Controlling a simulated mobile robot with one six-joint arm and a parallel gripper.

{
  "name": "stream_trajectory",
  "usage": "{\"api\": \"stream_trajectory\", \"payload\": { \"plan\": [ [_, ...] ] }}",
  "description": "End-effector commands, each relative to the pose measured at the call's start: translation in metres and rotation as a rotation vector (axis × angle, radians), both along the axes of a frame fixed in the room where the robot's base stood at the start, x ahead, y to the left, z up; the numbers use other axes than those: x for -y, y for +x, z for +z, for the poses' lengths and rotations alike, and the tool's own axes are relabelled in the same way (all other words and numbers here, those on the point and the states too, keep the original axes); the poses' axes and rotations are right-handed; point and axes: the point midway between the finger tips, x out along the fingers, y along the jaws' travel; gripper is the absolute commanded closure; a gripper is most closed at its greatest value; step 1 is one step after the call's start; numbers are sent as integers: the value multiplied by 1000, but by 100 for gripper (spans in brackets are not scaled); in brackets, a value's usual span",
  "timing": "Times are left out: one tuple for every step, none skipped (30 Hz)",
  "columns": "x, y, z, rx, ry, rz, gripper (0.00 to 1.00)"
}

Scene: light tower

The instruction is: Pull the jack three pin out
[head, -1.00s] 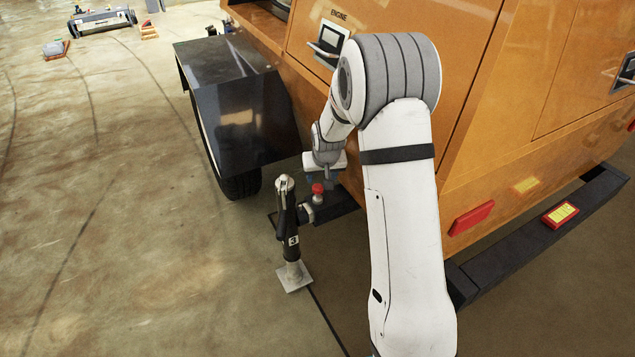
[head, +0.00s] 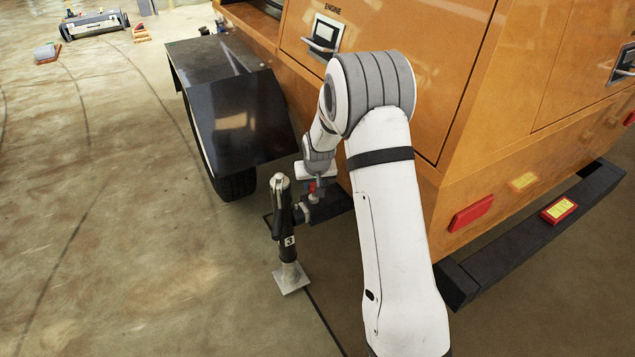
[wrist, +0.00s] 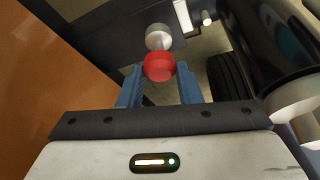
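The jack three (head: 284,222) is a black upright post with a white "3" label and a square metal foot (head: 291,278). Its pin has a red knob (head: 312,187), just right of the post. In the wrist view the red knob (wrist: 160,67) lies between the tips of the two blue fingers, with a silver round part (wrist: 158,37) beyond it. My gripper (wrist: 160,82) is open, with a small gap on each side of the knob. In the head view my gripper (head: 315,181) is at the knob, its fingers partly hidden.
The orange trailer body (head: 400,100) stands close behind and right of my arm. A black fender and wheel (head: 237,185) are left of the jack. A dark bumper bar (head: 545,235) runs at the right. The floor at left is open.

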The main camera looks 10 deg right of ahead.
Motion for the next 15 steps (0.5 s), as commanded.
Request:
{"api": "stream_trajectory", "payload": {
  "plan": [
    [0,0,0,0,0,0,73],
    [0,0,0,0,0,0,76],
    [0,0,0,0,0,0,79],
    [0,0,0,0,0,0,81],
    [0,0,0,0,0,0,84],
    [0,0,0,0,0,0,87],
    [0,0,0,0,0,0,90],
    [0,0,0,0,0,0,92],
    [0,0,0,0,0,1,95],
    [-1,0,0,0,0,1,98],
    [-1,0,0,0,0,1,100],
    [-1,0,0,0,0,1,100],
    [-1,0,0,0,0,1,100],
    [-1,0,0,0,0,1,100],
    [-1,0,0,0,0,1,100]
  ]
}}
